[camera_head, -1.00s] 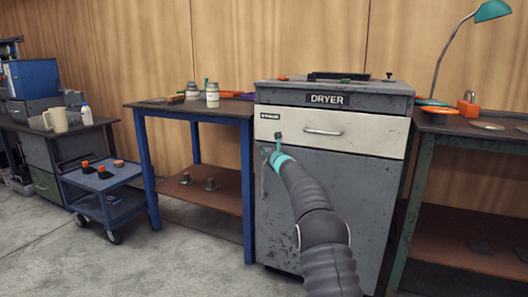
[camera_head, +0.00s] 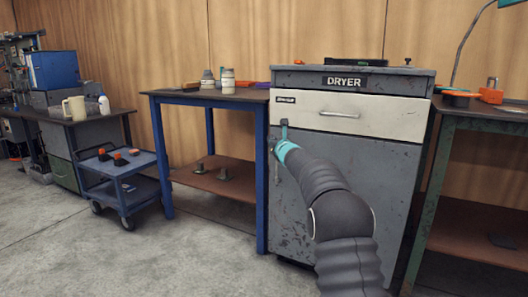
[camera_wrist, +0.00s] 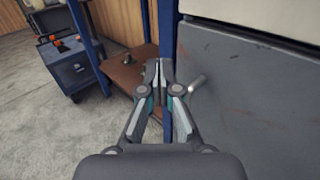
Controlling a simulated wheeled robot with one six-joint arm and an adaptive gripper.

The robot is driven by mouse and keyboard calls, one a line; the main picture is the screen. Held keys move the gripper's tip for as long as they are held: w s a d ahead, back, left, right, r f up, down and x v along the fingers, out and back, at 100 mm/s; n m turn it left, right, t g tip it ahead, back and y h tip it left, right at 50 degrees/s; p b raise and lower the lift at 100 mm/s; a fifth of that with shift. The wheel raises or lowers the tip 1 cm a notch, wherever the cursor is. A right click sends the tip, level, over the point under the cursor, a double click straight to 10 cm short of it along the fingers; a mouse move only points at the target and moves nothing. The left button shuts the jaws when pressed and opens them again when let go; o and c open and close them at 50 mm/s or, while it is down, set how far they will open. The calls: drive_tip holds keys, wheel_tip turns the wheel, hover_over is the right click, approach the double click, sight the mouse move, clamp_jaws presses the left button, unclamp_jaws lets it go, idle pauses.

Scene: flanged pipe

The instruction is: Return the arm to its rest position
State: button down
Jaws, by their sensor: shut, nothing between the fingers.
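My arm reaches forward in the head view, with my gripper (camera_head: 284,130) in front of the left side of the grey dryer cabinet (camera_head: 353,185). In the wrist view my gripper (camera_wrist: 159,68) is shut, its fingertips together with nothing between them. The gripper is beside the vertical bar handle (camera_wrist: 197,84) of the dryer's door; I cannot tell how far apart they are. In the head view my arm hides part of the door.
A blue-legged table (camera_head: 261,190) with jars (camera_head: 228,80) stands left of the dryer. A blue cart (camera_head: 122,185) stands further left. A green-legged bench (camera_head: 420,215) is close on the right. The floor (camera_head: 190,265) at front left is clear.

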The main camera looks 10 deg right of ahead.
drive_tip(key=s+a+f+n+g+y, duration=0.3)
drive_tip(key=s+a+f+n+y, duration=0.1)
drive_tip(key=s+a+f+n, duration=0.6)
drive_tip(key=s+a+n+g+p, duration=0.25)
drive_tip(key=s+n+g, duration=0.45)
drive_tip(key=s+n, duration=0.8)
drive_tip(key=s+d+n+g+h+p, duration=0.1)
drive_tip(key=s+d+n+h+p, duration=0.15)
drive_tip(key=s, duration=0.85)
drive_tip(key=s+d+n+g+h+p, duration=0.1)
drive_tip(key=s+d+n+g, duration=0.2)
drive_tip(key=s, duration=0.9)
drive_tip(key=s+d+n+h+p, duration=0.15)
drive_tip(key=s+d, duration=0.25)
drive_tip(key=s, duration=0.7)
drive_tip(key=s+d+r+n+t+h+p, duration=0.1)
drive_tip(key=s+d+r+t+h+p, duration=0.1)
drive_tip(key=s+r, duration=0.5)
drive_tip(key=shift+s+d+r+n+p, duration=0.2)
drive_tip(key=shift+s+d+n+p, duration=0.25)
drive_tip(key=shift+s+p, duration=0.15)
